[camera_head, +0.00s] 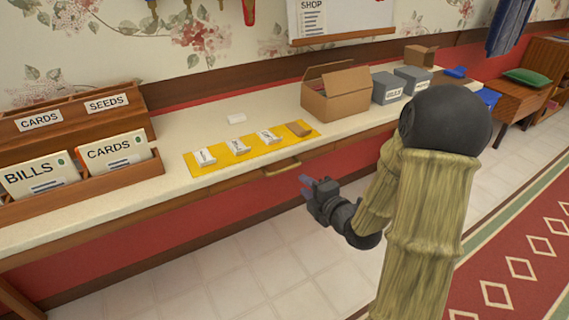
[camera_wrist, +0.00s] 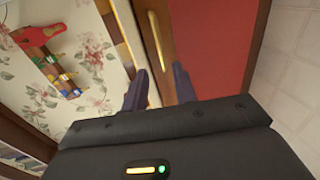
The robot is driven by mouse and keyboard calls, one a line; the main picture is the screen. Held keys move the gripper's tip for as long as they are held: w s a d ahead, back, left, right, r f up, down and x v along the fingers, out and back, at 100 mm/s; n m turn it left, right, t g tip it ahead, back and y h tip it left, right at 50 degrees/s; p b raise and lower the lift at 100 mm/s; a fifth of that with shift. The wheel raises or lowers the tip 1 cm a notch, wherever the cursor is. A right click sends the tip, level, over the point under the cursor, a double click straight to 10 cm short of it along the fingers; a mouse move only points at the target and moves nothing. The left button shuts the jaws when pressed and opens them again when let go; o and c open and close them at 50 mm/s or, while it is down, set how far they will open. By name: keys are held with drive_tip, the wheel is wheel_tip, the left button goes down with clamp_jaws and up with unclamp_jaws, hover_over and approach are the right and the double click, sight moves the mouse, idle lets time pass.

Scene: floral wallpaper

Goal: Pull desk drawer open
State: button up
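The desk drawer (camera_head: 245,185) is a wooden front under the pale desk top and looks closed, flush with the desk edge. Its brass bar handle (camera_head: 283,168) runs along the front. In the wrist view the handle (camera_wrist: 154,45) lies ahead of the fingertips, roughly in line with the gap between them. My gripper (camera_head: 305,187) is just in front of the handle and to its lower right in the head view, apart from it. In the wrist view the two dark fingers of my gripper (camera_wrist: 160,72) are spread with nothing between them.
On the desk (camera_head: 178,188) lies a yellow mat (camera_head: 207,168) with several small packets. Wooden card racks (camera_head: 110,183) stand at left. An open cardboard box (camera_head: 347,105) and grey boxes (camera_head: 387,88) stand farther right. The tiled floor (camera_head: 240,280) before the desk is clear.

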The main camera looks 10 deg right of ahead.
sight(285, 170)
drive_tip(key=p+x, duration=0.1)
drive_tip(key=x, duration=1.1)
drive_tip(key=shift+w+a+f+p, duration=0.1)
drive_tip(key=shift+p, duration=0.2)
clamp_jaws()
